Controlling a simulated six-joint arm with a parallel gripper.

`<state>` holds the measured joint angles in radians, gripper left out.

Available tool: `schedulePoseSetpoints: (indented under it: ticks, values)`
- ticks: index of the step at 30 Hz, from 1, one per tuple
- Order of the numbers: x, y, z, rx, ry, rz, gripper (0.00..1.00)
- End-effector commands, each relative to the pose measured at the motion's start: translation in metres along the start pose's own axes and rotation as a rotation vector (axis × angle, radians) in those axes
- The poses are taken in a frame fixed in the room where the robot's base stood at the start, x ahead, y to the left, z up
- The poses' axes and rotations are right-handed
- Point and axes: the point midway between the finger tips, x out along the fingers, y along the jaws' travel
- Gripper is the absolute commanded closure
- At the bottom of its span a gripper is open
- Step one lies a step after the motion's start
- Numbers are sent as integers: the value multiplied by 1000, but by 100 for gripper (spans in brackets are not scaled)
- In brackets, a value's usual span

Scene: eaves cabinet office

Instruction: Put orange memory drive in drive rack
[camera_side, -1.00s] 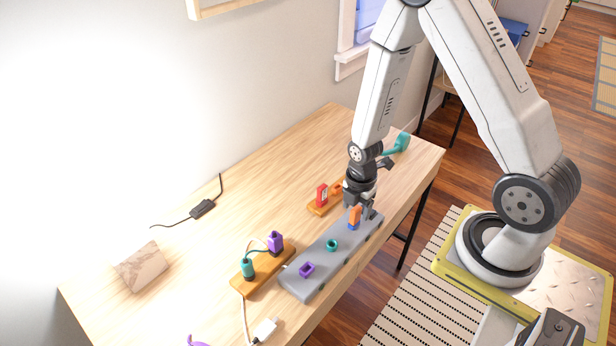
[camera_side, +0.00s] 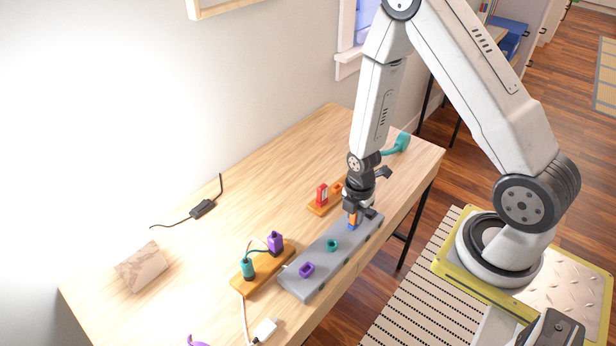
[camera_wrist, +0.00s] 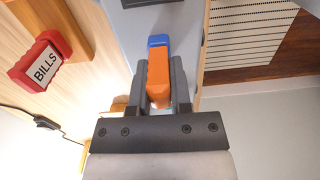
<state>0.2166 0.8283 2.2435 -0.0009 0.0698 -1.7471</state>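The orange memory drive (camera_side: 352,218) stands upright at the far end of the grey strip, at a blue socket (camera_side: 351,227). In the wrist view the orange drive (camera_wrist: 158,75) lies between my two fingers with no clear gap on either side. My gripper (camera_side: 360,211) points down over it and looks shut on it. The fingers hide part of the drive in the side view. A wooden rack (camera_side: 319,209) stands just behind, with a red drive (camera_side: 321,194) marked BILLS and an orange piece (camera_side: 338,187) at its right end.
The grey strip (camera_side: 316,272) also has a teal socket (camera_side: 332,245) and a purple socket (camera_side: 306,270). The back left of the desk is mostly clear.

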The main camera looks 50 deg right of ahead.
Motion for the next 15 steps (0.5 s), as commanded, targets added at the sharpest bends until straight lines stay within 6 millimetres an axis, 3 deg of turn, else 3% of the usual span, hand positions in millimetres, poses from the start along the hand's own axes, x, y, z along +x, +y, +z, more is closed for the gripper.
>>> schedulePoseSetpoints:
  ticks: [15]
  values:
    - [-2,0,0,0,0,0,100]
